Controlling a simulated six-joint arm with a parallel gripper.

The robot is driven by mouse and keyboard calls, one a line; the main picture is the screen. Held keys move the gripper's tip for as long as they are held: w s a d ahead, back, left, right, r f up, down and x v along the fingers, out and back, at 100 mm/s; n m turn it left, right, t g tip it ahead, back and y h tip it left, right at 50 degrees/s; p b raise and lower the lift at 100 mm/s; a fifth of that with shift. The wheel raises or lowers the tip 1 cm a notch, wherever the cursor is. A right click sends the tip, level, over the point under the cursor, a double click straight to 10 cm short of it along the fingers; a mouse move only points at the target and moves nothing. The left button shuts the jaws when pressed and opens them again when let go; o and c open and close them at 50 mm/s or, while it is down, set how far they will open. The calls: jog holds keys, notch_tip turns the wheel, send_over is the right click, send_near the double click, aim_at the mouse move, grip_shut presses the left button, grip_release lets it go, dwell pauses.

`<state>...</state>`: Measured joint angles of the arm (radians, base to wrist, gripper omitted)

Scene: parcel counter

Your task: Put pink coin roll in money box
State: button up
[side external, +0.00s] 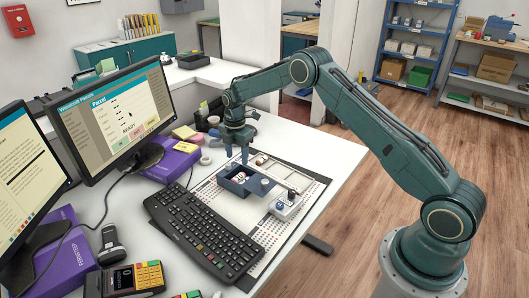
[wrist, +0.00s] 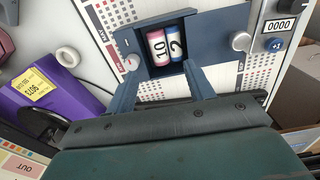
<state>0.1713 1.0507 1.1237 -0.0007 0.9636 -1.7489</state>
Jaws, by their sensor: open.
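The money box (side external: 233,187) is a dark blue open box on the patterned mat, with a flat blue panel beside its opening. In the wrist view, the money box (wrist: 213,48) shows a recess holding two upright-looking rolls side by side. The pink coin roll (wrist: 157,47), marked 10, is on the left and a blue coin roll (wrist: 178,45), marked 2, is on the right. My gripper (wrist: 161,90) is open and empty, its fingers apart on the near side of the recess. In the side view, my gripper (side external: 237,156) points down just above the box.
A black keyboard (side external: 205,232) lies in front. The counter's right side is clear.

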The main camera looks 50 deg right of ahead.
notch_tip(320, 180, up, 9)
jog(key=shift+f, duration=0.15)
jog(key=shift+s, duration=0.15)
dwell(0.8)
jog(key=s+a+r+m+t, duration=0.1)
jog(key=s+a+r+m, duration=0.3)
jog(key=s+r, duration=0.6)
jog(key=s+a+r+m+t, duration=0.25)
jog(key=s+r+m, duration=0.25)
jog(key=s+r, duration=0.45)
jog(key=s+a+m+t, duration=0.2)
jog(key=s+m, duration=0.7)
jog(key=s, duration=1.3)
jog(key=shift+s+a, duration=0.15)
jog(key=shift+a, duration=0.8)
